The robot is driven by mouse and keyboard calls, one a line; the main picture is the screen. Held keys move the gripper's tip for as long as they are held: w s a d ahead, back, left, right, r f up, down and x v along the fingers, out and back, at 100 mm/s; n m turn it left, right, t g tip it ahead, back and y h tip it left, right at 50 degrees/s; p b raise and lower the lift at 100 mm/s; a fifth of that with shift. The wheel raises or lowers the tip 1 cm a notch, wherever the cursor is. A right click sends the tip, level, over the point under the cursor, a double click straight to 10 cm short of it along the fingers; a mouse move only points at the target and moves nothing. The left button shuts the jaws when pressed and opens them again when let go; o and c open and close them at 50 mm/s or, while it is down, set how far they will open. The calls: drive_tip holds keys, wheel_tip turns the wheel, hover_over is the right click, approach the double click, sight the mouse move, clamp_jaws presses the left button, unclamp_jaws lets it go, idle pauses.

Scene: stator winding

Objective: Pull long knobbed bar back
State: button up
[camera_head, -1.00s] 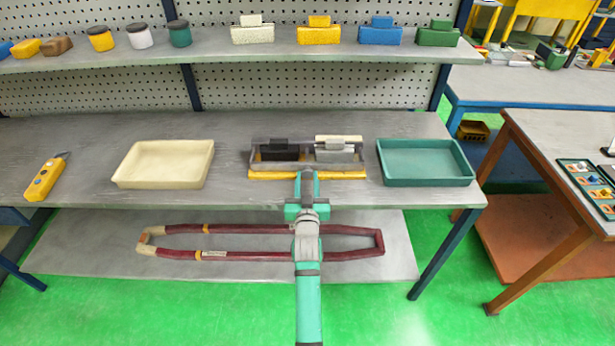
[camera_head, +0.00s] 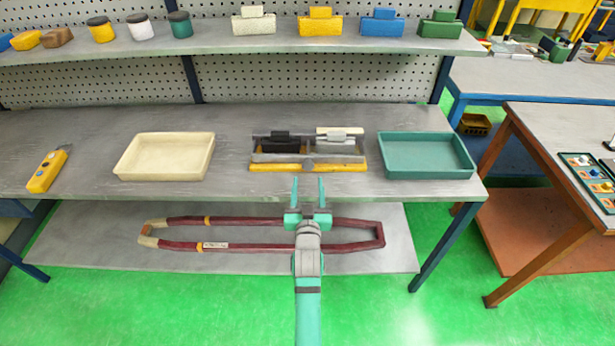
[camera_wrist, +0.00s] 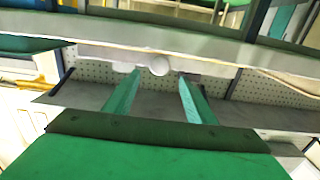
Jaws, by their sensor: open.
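My gripper (camera_head: 308,182) is open and empty in the head view. Its two fingers stand apart, pointing at the fixture (camera_head: 262,159) from in front of the table's front edge. The fixture holds a black block (camera_head: 283,142) on the left and a pale grey block (camera_head: 338,140) on the right, with yellow along its front. I cannot tell which bar the knob belongs to; no long bar with a knob stands out in the head view.
A cream tray (camera_head: 122,172) is left of the fixture and a green tray (camera_head: 428,175) is right. A yellow handheld tool (camera_head: 47,172) lies at far left. A dark red loop (camera_head: 230,246) lies on the lower shelf. Coloured blocks line the upper shelf.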

drive_tip(key=shift+s, duration=2.3)
drive_tip(key=shift+s+f, duration=0.1)
drive_tip(key=s+f+g, duration=0.1)
drive_tip(key=s+f, duration=0.4)
drive_tip(key=s, duration=0.8)
drive_tip(key=s+f, duration=0.4)
drive_tip(key=s, duration=0.9)
drive_tip(key=s+r, duration=0.2)
drive_tip(key=s, duration=0.8)
drive_tip(key=s+r+g, duration=0.1)
drive_tip(key=s+r, duration=0.2)
drive_tip(key=s, duration=0.7)
drive_tip(key=shift+s+r+g, duration=0.2)
drive_tip(key=shift+s+g, duration=0.05)
drive_tip(key=shift+g, duration=0.05)
